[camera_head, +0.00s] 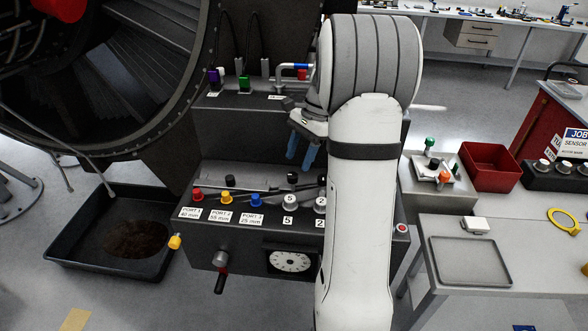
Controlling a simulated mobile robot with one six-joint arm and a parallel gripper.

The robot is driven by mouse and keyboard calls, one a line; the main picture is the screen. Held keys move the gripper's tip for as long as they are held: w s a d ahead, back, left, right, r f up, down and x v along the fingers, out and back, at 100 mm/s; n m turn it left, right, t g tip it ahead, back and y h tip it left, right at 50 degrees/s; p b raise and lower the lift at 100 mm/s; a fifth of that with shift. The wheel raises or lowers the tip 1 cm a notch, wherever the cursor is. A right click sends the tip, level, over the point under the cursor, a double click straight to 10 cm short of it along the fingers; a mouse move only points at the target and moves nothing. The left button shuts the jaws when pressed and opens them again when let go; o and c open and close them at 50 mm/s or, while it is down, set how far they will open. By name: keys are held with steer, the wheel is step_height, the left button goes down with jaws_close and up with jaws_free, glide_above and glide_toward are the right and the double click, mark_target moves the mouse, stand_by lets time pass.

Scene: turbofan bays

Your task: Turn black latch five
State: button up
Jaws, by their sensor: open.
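A grey round knob marked 5 (289,203) sits on the sloped top of the dark console, above a white label reading 5 (287,221). A black knob (292,178) stands just behind it on a dark lever; I cannot tell which part is the latch. A similar grey knob marked 2 (320,204) is to its right, next to my arm. My gripper (301,153) points down with two blue fingers apart and nothing between them. It appears above and behind the 5 knob in the picture, not touching it. My arm hides the console's right part.
Red, yellow and blue port knobs (228,197) line the console to the left. A yellow-tipped part (175,241) and a black drip tray (110,245) lie further left. A red bin (490,166) and a table with a grey tray (470,261) stand right.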

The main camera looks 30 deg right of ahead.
mark_target(292, 175)
steer(key=shift+x, duration=2.35)
steer(key=c, duration=1)
